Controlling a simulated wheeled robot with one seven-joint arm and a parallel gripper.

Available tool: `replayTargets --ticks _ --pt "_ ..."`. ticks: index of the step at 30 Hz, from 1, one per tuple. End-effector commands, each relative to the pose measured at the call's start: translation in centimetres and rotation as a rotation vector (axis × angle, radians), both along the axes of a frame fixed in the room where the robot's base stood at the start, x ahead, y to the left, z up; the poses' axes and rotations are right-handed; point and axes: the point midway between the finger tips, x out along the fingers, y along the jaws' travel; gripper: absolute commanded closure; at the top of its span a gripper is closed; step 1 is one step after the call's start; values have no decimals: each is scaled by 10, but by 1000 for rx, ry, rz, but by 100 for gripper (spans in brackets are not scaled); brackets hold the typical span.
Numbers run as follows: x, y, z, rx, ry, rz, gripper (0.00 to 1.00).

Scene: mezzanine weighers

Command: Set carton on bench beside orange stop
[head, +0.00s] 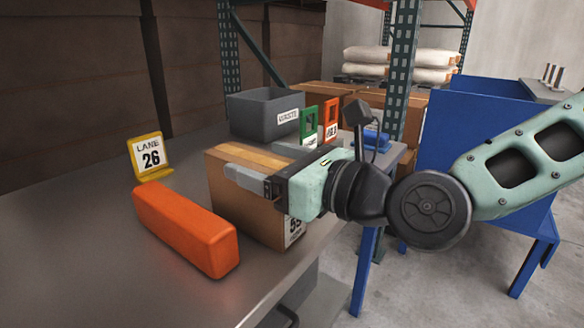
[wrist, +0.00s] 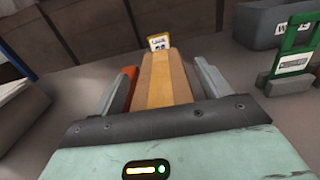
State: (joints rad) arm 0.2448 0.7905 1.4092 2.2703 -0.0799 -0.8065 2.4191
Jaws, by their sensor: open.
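A brown cardboard carton (head: 240,205) with tape along its top and a label on its side stands on the grey metal bench (head: 95,265). The orange stop (head: 185,230), a long rounded block, lies on the bench just left of the carton, with little or no gap visible. My gripper (head: 250,180) is at the carton's top. In the wrist view my gripper (wrist: 160,85) is open, with one finger on each side of the carton (wrist: 165,80). I cannot tell whether the fingers touch it. Part of the orange stop (wrist: 130,73) shows beyond the left finger.
A yellow "LANE 26" sign (head: 150,157) stands behind the stop. A grey waste bin (head: 262,115) and green (head: 308,125) and red (head: 330,120) label holders stand behind the carton. A blue cabinet (head: 460,130) is at right. The bench's front left is clear.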

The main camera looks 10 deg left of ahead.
Motion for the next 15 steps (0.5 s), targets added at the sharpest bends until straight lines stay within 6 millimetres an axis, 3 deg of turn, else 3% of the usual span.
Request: replayTargets --ticks 15 --pt "-33 -87 -3 2 0 -5 24"
